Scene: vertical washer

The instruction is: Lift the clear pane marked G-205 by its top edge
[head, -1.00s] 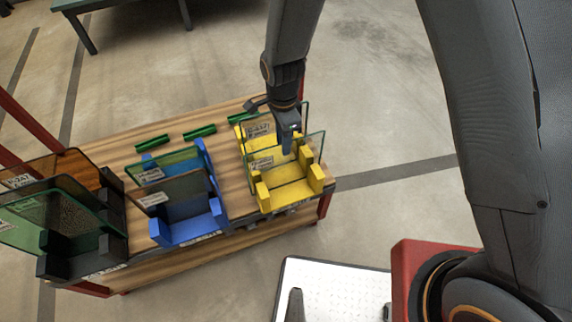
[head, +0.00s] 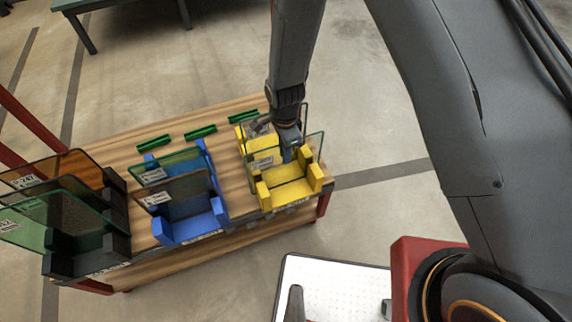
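Two clear, green-edged panes stand upright in the yellow rack (head: 290,190), one behind the other. The front clear pane (head: 313,145) has a white label at its lower left. The rear clear pane (head: 301,113) has a label partly hidden by my gripper. Both labels are too small to read, so I cannot tell which pane is G-205. My gripper (head: 289,152) points down at the panes, near their top edges. Its fingertips are small and partly blocked, so I cannot tell whether it is open or touches a pane.
A blue rack (head: 190,230) with a green pane and a brown pane stands left of the yellow one. A black rack (head: 85,262) with amber and green panes is further left. Green strips (head: 200,132) lie at the back of the wooden table (head: 235,185).

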